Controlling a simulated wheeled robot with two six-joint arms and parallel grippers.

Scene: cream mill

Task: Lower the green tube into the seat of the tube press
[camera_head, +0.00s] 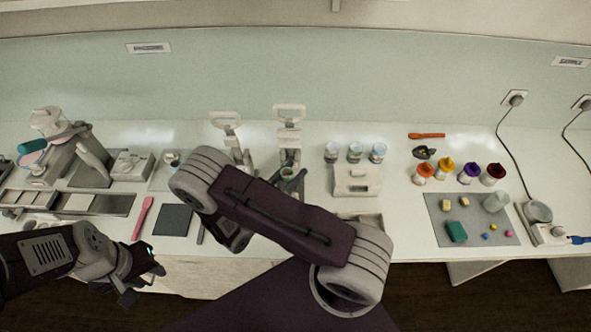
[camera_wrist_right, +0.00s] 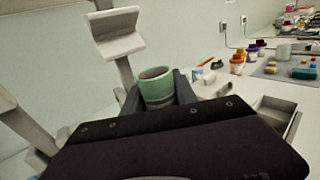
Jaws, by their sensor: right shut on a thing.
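The green tube (camera_wrist_right: 155,88) is upright between the two dark fingers of my right gripper (camera_wrist_right: 158,98), which is shut on it. In the head view my right gripper (camera_head: 291,180) is at the front of the right of two pale lever presses (camera_head: 289,115), partly hidden by my arm. In the right wrist view that press's pale handle and post (camera_wrist_right: 117,38) rise just behind and left of the tube. The tube's lower end and the seat are hidden, so I cannot tell whether they touch. My left gripper (camera_head: 128,292) hangs by the counter's front edge; its jaws are unclear.
Another lever press (camera_head: 226,125) stands to the left. Three small cups (camera_head: 355,152) and a pale box (camera_head: 356,181) stand to the right. A grey mat (camera_head: 472,231) holds small blocks, with coloured jars behind it. An open tray (camera_wrist_right: 275,117) is near the right gripper.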

